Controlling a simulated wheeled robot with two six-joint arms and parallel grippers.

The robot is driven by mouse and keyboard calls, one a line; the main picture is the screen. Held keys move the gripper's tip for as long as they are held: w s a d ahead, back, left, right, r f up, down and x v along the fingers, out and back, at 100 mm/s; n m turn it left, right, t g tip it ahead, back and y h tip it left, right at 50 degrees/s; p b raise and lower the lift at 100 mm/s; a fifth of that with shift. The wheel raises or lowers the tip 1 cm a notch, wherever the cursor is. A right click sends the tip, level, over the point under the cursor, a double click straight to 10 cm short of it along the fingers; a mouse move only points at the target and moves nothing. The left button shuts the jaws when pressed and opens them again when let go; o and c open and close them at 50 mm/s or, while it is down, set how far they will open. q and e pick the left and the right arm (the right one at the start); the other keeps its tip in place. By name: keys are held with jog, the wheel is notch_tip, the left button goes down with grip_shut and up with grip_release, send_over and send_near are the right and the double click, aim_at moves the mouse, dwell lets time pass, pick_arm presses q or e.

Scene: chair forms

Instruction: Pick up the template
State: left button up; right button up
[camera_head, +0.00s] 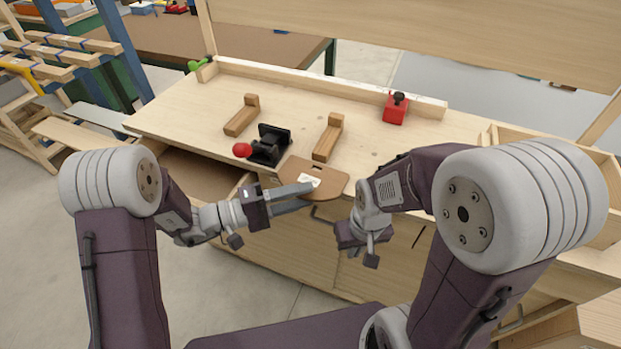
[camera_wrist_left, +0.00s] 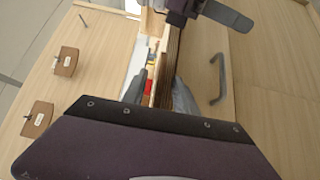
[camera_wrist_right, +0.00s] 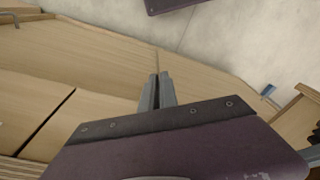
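The template is a flat brown board (camera_head: 322,178) with a white label and a slot, at the front edge of the workbench. My left gripper (camera_head: 302,195) is at its near left edge, one finger above the board and one below. In the left wrist view the template's layered edge (camera_wrist_left: 165,82) lies between the two fingers, with a gap at the left finger, so the gripper looks open around it. My right gripper (camera_head: 361,245) hangs low in front of the bench, right of the template. In the right wrist view its fingers (camera_wrist_right: 158,80) are together and empty.
On the workbench (camera_head: 185,115) stand a black clamp with a red knob (camera_head: 268,147), two wooden blocks (camera_head: 242,117) (camera_head: 328,138) and a red block with a black knob (camera_head: 396,107). A low ledge runs along the back. Drawer handles stick out at the front.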

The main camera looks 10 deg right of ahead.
pick_arm(q)
jog(key=d, duration=0.2)
jog(key=shift+w+d, duration=0.15)
jog(key=shift+d, duration=0.2)
jog(key=shift+a, duration=0.1)
grip_shut()
notch_tip(320, 180, up, 4)
jog(key=shift+r+p, duration=0.1)
jog(key=shift+p, duration=0.5)
jog(key=s+d+r, duration=0.4)
jog(key=d+r, duration=0.2)
jog(key=d, duration=0.5)
jog(key=shift+s+r+p, duration=0.15)
jog(key=shift+r+p, duration=0.25)
